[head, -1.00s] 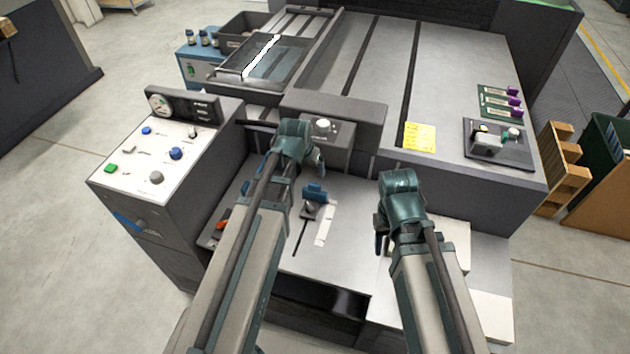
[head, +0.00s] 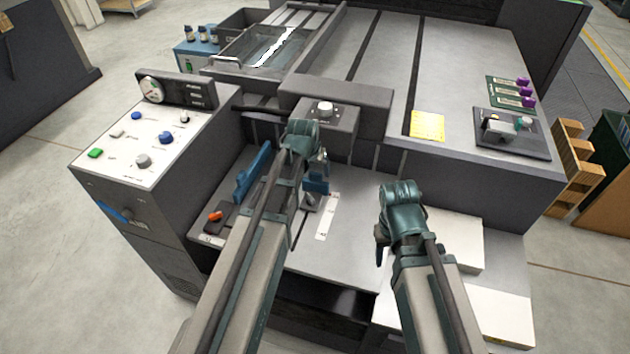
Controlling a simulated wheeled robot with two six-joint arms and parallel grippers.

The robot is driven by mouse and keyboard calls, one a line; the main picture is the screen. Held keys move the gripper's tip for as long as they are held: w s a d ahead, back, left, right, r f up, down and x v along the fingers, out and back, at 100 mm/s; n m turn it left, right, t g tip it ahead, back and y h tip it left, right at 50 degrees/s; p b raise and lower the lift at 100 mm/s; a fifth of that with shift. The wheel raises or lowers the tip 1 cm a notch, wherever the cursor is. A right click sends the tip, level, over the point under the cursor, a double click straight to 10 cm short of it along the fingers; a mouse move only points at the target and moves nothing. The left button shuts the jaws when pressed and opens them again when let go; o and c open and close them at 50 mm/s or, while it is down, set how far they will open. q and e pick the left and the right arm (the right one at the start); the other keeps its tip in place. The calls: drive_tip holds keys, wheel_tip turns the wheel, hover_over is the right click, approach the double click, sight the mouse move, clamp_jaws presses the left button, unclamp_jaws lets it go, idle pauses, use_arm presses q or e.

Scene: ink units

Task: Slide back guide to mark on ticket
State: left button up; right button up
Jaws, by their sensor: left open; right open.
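A small blue guide (head: 318,183) with a dark knob sits on the feed table (head: 350,225), beside a slot and a white marked scale (head: 326,216). A yellow ticket (head: 428,126) lies on the machine top; its writing is too small to read. My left gripper (head: 322,160) is open just above and behind the small blue guide; whether they touch cannot be told. My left arm hides part of the slot. My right gripper (head: 379,236) is open and empty, over the table right of the scale.
A long blue guide (head: 252,173) and an orange-handled part (head: 214,216) are at the table's left. A box with a white knob (head: 325,108) overhangs the back. White paper stacks (head: 455,240) lie at right. A control panel (head: 130,160) stands at left.

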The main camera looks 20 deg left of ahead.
use_arm(q)
drive_tip(key=b+x, duration=0.1)
drive_tip(key=x, duration=0.1)
drive_tip(key=shift+w+f, duration=0.15)
drive_tip(key=shift+f, duration=0.15)
clamp_jaws()
idle(0.3)
